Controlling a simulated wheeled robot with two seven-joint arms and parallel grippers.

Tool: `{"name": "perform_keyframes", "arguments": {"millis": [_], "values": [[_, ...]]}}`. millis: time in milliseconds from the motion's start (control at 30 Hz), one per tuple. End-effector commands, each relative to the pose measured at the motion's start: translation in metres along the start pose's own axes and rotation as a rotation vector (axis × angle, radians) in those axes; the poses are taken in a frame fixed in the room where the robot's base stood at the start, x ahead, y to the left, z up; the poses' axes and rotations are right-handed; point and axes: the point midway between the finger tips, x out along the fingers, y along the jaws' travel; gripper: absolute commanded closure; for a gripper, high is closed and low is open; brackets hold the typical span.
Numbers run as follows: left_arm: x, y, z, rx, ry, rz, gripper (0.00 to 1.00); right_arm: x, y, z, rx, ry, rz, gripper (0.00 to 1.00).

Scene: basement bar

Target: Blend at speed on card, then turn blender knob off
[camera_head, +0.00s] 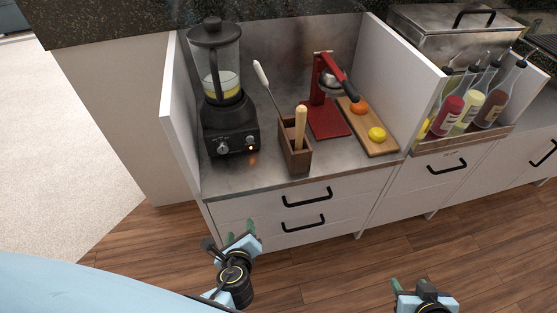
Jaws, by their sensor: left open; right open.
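The black blender (230,130) stands at the left of the counter, its lidded clear jar (217,70) upright on the base, with yellow and whitish contents low in it. The round knob (223,148) is on the front of the base; its setting is too small to read. I cannot make out a speed card. My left gripper (240,231) is open and empty, in front of the drawers and below the counter edge. My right gripper (418,287) is open and empty at the bottom right, far from the blender.
A wooden holder (295,150) with utensils stands right of the blender. Beyond are a red juicer (327,110) and a cutting board (372,127) with an orange and a lemon. White side panels bound the counter. Bottles (470,100) stand in a rack at right.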

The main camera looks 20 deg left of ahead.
Motion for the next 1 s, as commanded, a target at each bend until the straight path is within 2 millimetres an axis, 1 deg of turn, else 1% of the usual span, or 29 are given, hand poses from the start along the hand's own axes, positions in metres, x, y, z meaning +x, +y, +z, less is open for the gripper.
{"name": "perform_keyframes", "arguments": {"millis": [33, 100, 200, 333, 400, 500, 567, 667, 867, 1000], "values": [[-0.004, -0.013, 0.010, 0.087, -0.073, -0.035, 0.48, -0.008, -0.010, -0.015, 0.005, 0.047, -0.011, 0.48], [-0.015, -0.033, 0.034, 0.218, -0.184, -0.063, 0.48, -0.026, -0.019, -0.039, 0.011, 0.101, -0.020, 0.48], [-0.033, -0.054, 0.066, 0.365, -0.328, -0.070, 0.48, -0.053, -0.028, -0.065, 0.023, 0.164, -0.030, 0.48], [-0.054, -0.069, 0.098, 0.493, -0.467, -0.048, 0.48, -0.081, -0.034, -0.086, 0.035, 0.220, -0.037, 0.48], [-0.062, -0.073, 0.109, 0.534, -0.515, -0.034, 0.48, -0.091, -0.035, -0.093, 0.040, 0.239, -0.039, 0.48], [-0.066, -0.077, 0.118, 0.564, -0.550, -0.022, 0.48, -0.099, -0.036, -0.099, 0.043, 0.260, -0.040, 0.48], [-0.065, -0.078, 0.122, 0.571, -0.558, -0.019, 0.48, -0.101, -0.036, -0.102, 0.044, 0.276, -0.041, 0.48], [-0.054, -0.081, 0.128, 0.571, -0.560, -0.019, 0.48, -0.102, -0.037, -0.111, 0.044, 0.323, -0.044, 0.48], [-0.019, -0.088, 0.148, 0.569, -0.560, -0.020, 0.48, -0.109, -0.042, -0.137, 0.045, 0.488, -0.055, 0.48], [0.007, -0.092, 0.163, 0.568, -0.559, -0.021, 0.48, -0.119, -0.045, -0.158, 0.047, 0.619, -0.064, 0.48]]}}
